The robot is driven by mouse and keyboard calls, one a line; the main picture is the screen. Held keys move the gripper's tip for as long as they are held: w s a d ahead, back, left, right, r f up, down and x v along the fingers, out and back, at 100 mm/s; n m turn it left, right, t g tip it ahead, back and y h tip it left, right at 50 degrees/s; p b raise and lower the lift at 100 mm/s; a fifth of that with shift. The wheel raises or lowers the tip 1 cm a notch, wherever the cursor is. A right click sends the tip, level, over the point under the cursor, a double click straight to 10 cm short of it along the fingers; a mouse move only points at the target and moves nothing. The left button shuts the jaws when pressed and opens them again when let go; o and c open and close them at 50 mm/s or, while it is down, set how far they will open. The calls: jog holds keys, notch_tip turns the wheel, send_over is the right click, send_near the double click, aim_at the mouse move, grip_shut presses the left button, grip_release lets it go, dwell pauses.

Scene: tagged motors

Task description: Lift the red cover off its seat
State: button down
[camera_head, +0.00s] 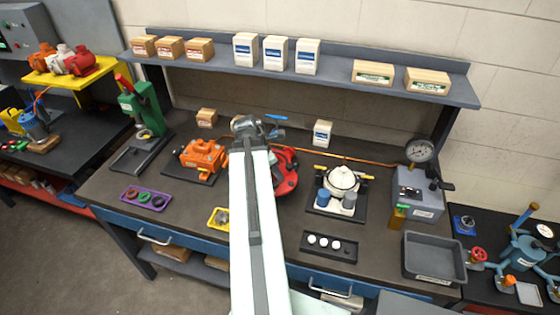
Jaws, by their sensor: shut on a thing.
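A red rounded part, which I take to be the red cover (287,180), shows just right of my arm in the head view, in the middle of the bench. My arm hides its left side, and a dark area shows in its upper part. My gripper (247,126) is at the far end of the pale arm, over the back middle of the bench. Its fingertips are mostly hidden by the wrist. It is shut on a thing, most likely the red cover. I cannot tell whether the cover touches its seat, which is hidden.
An orange motor (203,156) stands left of my arm and a white-topped unit (342,180) stands right. A green press (141,105), a gauge box (415,195) and a grey bin (433,257) flank them. The shelf (330,79) with boxes runs above the back.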

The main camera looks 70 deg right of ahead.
jog(key=shift+s+a+r, duration=0.1)
jog(key=shift+s+a, duration=0.55)
jog(key=shift+w+a, duration=0.2)
jog(key=shift+a, duration=0.05)
notch_tip(320, 180, up, 3)
jog(key=p, duration=0.3)
jog(key=shift+s+r, duration=0.1)
jog(key=shift+s+d, duration=0.1)
